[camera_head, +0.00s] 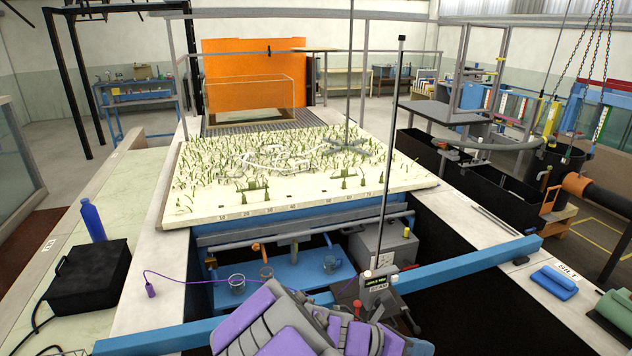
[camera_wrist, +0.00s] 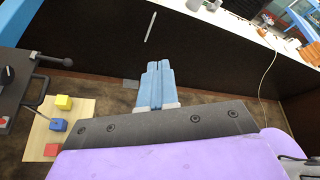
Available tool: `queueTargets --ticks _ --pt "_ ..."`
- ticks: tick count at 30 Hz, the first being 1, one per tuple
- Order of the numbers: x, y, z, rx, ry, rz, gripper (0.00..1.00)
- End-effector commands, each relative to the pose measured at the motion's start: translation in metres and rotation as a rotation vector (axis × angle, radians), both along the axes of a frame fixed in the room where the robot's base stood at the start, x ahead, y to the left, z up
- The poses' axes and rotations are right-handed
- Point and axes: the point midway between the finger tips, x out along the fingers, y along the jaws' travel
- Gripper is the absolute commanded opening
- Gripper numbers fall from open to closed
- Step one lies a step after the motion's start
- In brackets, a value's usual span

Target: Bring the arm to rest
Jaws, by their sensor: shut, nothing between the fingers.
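My gripper (camera_wrist: 157,66) shows in the wrist view with its light blue fingers side by side and touching, shut and empty. It points toward a dark panel and hangs over a brown floor, touching nothing that I can see. In the head view my purple and grey arm (camera_head: 285,325) is low at the bottom centre, in front of the blue beam. The fingers cannot be made out in the head view.
A blue beam (camera_head: 470,262) crosses in front, with a small display unit (camera_head: 377,288) and a tall rod. The planted flume bed (camera_head: 300,205) lies beyond. In the wrist view, a board (camera_wrist: 80,112) at left holds yellow (camera_wrist: 64,102), blue (camera_wrist: 57,125) and red (camera_wrist: 52,149) blocks.

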Motion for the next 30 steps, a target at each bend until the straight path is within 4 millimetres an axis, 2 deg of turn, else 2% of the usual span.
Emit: queueTargets --ticks 1,6,11,17,21,27,30 --pt "-0.016 -0.013 -0.003 0.053 -0.084 -0.094 0.00" --pt "-0.070 -0.040 -0.010 0.201 -0.348 -0.412 0.00" --pt "-0.118 -0.043 -0.022 0.321 -0.573 -0.715 0.00" --pt "-0.170 -0.019 -0.040 0.435 -0.813 -1.097 0.00" --pt "-0.201 0.008 -0.051 0.496 -0.950 -1.366 0.00" --pt "-0.236 0.040 -0.065 0.560 -1.074 -1.723 0.00" --pt "-0.247 0.052 -0.067 0.574 -1.106 -1.848 0.00"
